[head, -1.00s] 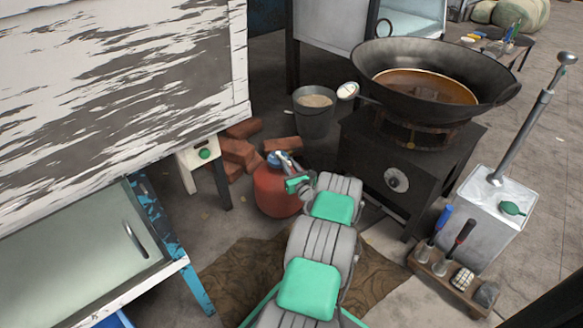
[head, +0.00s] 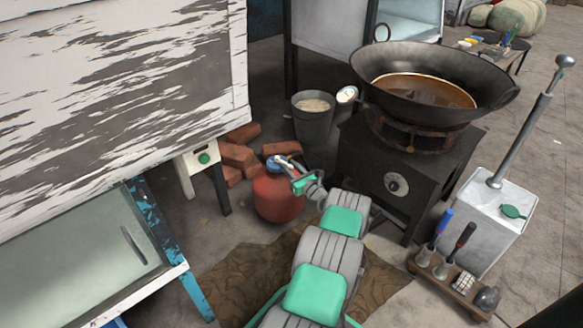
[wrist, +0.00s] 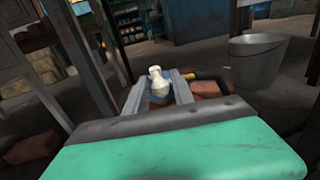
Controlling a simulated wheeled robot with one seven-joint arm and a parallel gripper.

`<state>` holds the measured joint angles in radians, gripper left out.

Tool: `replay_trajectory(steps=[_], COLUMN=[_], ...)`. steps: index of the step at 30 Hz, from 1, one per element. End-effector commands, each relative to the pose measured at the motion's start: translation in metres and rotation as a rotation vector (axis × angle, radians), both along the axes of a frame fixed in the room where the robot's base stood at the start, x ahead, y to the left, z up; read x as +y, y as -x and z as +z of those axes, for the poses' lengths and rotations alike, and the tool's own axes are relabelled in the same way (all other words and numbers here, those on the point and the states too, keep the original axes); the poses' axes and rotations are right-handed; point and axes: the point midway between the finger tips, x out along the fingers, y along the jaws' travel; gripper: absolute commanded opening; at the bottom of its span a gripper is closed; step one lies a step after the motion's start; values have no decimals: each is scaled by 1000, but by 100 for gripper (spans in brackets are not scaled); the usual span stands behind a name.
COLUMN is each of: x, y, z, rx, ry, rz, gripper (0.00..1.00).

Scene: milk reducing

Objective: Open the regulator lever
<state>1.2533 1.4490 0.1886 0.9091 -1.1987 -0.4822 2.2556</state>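The red gas cylinder (head: 277,198) stands on the floor between the white cabinet and the black stove. A blue regulator (head: 272,163) sits on its top, partly hidden by my gripper (head: 288,165). In the wrist view a white knob-like part (wrist: 158,82), which looks like the regulator's lever, stands between the two fingers of my gripper (wrist: 158,90). The fingers are apart, one on each side of it. I cannot tell whether either finger touches it. A bit of blue shows just below the white part.
Red bricks (head: 237,156) lie behind the cylinder. A grey bucket (head: 313,125) stands behind it to the right. The black stove (head: 390,165) bearing a wok (head: 440,80) is close on the right. A brown mat (head: 250,270) lies in front.

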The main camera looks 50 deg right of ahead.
Motion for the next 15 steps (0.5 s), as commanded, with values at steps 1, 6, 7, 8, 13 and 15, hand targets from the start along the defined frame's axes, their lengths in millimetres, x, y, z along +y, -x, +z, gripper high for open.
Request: replay_trajectory(steps=[1,6,7,8,13,15], x=[0,-1,-1,-1,0,2], y=[0,2,2,2,4,12], z=[0,-1,-1,-1,0,1], rx=[0,0,0,0,1,2], ry=[-1,-2,-2,-2,-2,-5], rz=[0,-3,-3,-3,-3,-4], gripper=[34,43,43,43,43,43])
